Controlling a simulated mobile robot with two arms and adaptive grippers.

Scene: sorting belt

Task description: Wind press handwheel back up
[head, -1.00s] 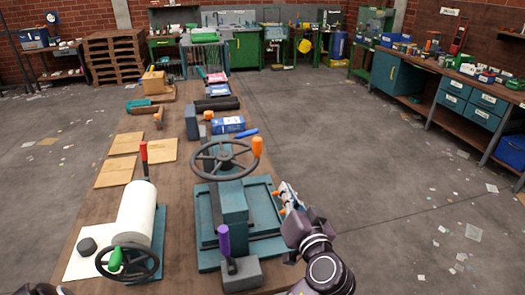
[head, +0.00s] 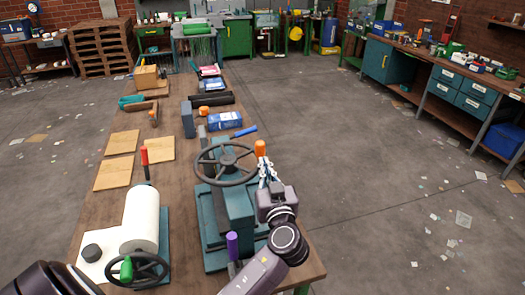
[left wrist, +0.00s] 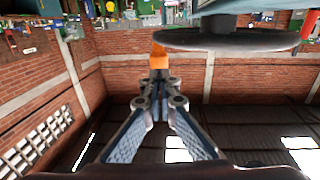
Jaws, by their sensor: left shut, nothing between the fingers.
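The press (head: 237,212) is teal, with a dark spoked handwheel (head: 228,155) on top. The wheel's orange knob (head: 260,148) stands up at the right of its rim. My left gripper (head: 267,168) is shut and empty, just below and beside the knob, at the wheel's right edge. In the left wrist view, the gripper (left wrist: 160,100) points at the orange knob (left wrist: 158,58), with the wheel rim (left wrist: 235,38) above and to the right. I cannot tell whether the fingers touch the knob. My right gripper is not in view.
A white roll (head: 140,220) with a smaller handwheel (head: 137,269) and green knob stands left of the press. A purple-handled lever (head: 232,245) is in front. Brown boards (head: 112,173) and a blue box (head: 224,121) lie farther along the bench. The floor at right is open.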

